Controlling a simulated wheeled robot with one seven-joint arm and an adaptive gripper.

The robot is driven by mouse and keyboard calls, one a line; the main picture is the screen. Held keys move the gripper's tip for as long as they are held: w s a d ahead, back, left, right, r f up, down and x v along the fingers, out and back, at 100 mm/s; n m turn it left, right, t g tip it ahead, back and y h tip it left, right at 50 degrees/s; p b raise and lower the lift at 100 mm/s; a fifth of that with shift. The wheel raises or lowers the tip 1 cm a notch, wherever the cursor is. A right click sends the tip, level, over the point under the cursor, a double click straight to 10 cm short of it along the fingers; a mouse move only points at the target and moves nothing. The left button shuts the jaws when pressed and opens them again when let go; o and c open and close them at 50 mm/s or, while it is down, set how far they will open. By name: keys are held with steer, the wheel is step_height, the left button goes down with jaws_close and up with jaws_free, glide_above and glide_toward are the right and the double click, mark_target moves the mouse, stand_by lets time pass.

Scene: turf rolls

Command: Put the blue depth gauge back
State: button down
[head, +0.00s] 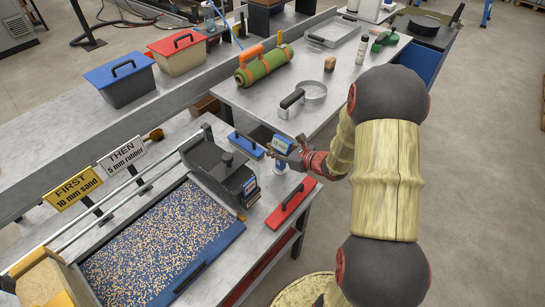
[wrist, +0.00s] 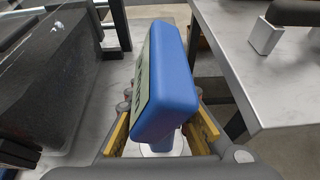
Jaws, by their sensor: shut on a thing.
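The blue depth gauge (head: 283,144) has a boxy blue head with a pale display face. My gripper (head: 290,158) is shut on it above the near bench, just right of the black spreader box (head: 225,170). In the wrist view the gauge's blue head (wrist: 178,85) fills the middle, tilted, between the yellow pads of my gripper (wrist: 162,128). A pale round part shows below the head, mostly hidden. I cannot tell whether the gauge touches the bench.
A blue float (head: 246,145) and a red float (head: 291,205) lie on the near bench beside the spreader. A blue tray (head: 215,247) of granules is in front. A gap separates the benches.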

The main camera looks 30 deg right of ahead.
steer(key=shift+w+f+b, duration=0.2)
steer(key=shift+f+b, duration=0.6)
steer(key=shift+f, duration=0.9)
steer(key=shift+f, duration=0.15)
steer(key=c, duration=1.6)
jaws_free()
